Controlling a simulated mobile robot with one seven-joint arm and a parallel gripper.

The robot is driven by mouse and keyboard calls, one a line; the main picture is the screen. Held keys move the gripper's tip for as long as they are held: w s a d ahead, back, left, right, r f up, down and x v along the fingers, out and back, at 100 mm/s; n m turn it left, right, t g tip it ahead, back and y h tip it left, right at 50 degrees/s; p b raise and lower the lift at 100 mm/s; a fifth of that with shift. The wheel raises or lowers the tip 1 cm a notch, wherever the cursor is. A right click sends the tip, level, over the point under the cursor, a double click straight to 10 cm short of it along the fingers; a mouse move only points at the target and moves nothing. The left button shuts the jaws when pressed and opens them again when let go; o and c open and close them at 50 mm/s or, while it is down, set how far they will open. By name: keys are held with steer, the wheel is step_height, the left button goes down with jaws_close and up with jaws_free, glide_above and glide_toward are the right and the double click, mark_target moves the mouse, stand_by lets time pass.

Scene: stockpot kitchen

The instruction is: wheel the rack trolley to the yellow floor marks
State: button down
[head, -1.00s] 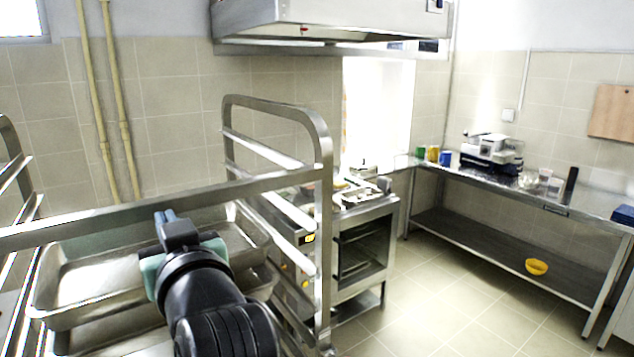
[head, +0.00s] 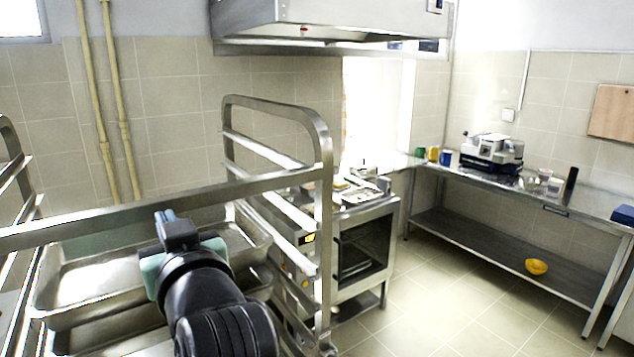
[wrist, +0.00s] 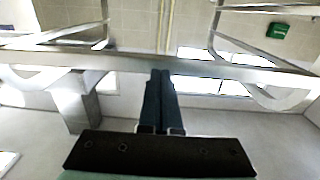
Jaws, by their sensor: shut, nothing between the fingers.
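The rack trolley (head: 327,200) is a steel frame with side rails, close in front of me in the head view. It carries metal trays (head: 95,283) on its rails. My gripper (head: 177,226) is at the trolley's near cross bar (head: 110,217), its fingers overlapping the bar in the picture. In the wrist view the shut fingers (wrist: 160,95) lie together across the bar (wrist: 215,68), with nothing between them. I cannot tell whether they touch it. No yellow floor marks show in either view.
A steel oven (head: 365,245) stands just beyond the trolley's right side, under a hood (head: 330,30). A steel worktable (head: 475,250) runs along the right wall with a yellow bowl (head: 536,267) on its lower shelf. The tiled floor (head: 430,310) between them is clear.

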mark_target(160, 207)
steer(key=x, duration=0.3)
steer(key=shift+w+a+r, duration=0.1)
steer(key=shift+r, duration=0.15)
steer(key=x, duration=0.8)
steer(key=shift+w+a+f, duration=0.2)
steer(key=shift+a+f, duration=0.05)
stand_by(0.3)
